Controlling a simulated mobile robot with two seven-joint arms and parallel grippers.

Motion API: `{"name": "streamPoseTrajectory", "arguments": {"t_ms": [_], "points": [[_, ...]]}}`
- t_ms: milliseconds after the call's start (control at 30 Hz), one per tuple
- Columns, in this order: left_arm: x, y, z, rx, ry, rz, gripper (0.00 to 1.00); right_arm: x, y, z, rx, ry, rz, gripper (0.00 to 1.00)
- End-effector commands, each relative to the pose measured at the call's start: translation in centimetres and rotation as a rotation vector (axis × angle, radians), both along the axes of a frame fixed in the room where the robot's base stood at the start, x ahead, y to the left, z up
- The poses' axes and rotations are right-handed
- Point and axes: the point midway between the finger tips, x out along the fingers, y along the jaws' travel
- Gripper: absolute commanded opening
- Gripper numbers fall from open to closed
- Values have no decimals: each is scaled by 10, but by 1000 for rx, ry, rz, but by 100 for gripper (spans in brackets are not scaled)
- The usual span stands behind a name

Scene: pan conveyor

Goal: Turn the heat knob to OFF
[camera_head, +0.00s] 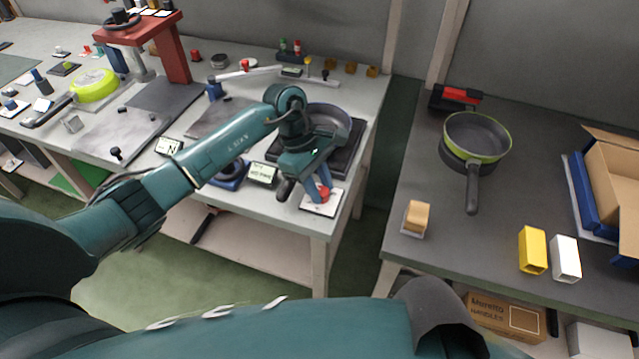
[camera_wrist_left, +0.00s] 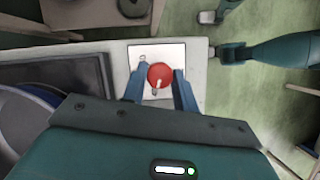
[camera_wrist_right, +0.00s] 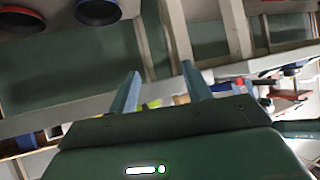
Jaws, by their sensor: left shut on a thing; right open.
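The heat knob (camera_wrist_left: 160,75) is a red disc with a pale pointer mark, on a white square plate (camera_wrist_left: 174,51) at the table's edge. In the head view the red knob (camera_head: 324,193) shows at the fingertips, partly hidden, over the white plate (camera_head: 318,209). My left gripper (camera_wrist_left: 158,82) has one blue finger on each side of the knob and is shut on it. In the wrist view the pointer mark runs toward the lower left of the knob. Any lettering on the plate is too small to read. My right gripper (camera_wrist_right: 160,76) is open and empty, away from the knob.
A dark pan (camera_head: 328,118) sits on a burner right behind my left gripper. A small sign (camera_head: 262,173) stands left of the knob. A gap separates this table from the right-hand grey table (camera_head: 420,160), which holds a green-rimmed pan (camera_head: 476,137) and a cardboard box (camera_head: 612,175).

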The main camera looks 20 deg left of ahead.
Motion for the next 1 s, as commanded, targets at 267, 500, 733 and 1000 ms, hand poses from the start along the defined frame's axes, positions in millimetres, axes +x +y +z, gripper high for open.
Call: {"name": "streamPoseTrajectory", "arguments": {"t_ms": [267,500,733,1000], "points": [[0,0,0,0,0,1,6,0,0,0,-1,-1,1,49],[-1,1,0,2,0,45,6,0,0,-1,0,-2,2,49],[-2,2,-1,2,0,184,6,1,1,-2,2,-10,5,49],[-3,1,-1,2,-1,429,6,3,4,0,8,-25,12,49]]}}
